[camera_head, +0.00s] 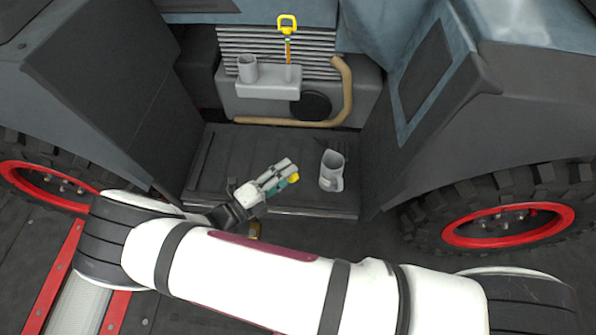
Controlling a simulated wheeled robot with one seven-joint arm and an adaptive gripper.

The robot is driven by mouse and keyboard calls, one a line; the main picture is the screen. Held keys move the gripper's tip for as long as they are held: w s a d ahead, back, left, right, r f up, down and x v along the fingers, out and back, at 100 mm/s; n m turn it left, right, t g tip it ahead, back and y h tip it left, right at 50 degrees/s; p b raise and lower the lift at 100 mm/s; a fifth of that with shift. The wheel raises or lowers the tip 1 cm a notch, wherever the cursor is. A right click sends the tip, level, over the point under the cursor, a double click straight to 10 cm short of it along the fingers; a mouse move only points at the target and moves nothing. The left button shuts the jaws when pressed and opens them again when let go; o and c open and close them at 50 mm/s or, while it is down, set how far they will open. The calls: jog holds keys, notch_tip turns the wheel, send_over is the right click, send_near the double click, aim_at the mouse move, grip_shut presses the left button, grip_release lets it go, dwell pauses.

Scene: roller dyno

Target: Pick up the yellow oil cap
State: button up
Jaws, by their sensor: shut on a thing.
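The yellow oil cap (294,177) shows as a small yellow patch at the tip of my gripper (288,173). My gripper is shut on it, above the dark ribbed platform (222,150) in the middle of the vehicle. The fingers hide most of the cap, and a teal part shows beside it. I cannot tell how far the cap is above the platform.
A grey jug (332,171) stands on the platform just right of my gripper. Behind are a grey filler neck (247,69), a yellow-handled dipstick (287,24) and a tan hose (346,95). Dark body panels with red-rimmed wheels (508,226) flank both sides.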

jog(key=s+a+r, duration=0.2)
jog(key=s+a, duration=0.2)
jog(key=a, duration=0.1)
jog(key=shift+s+r, duration=0.25)
jog(key=shift+s, duration=0.15)
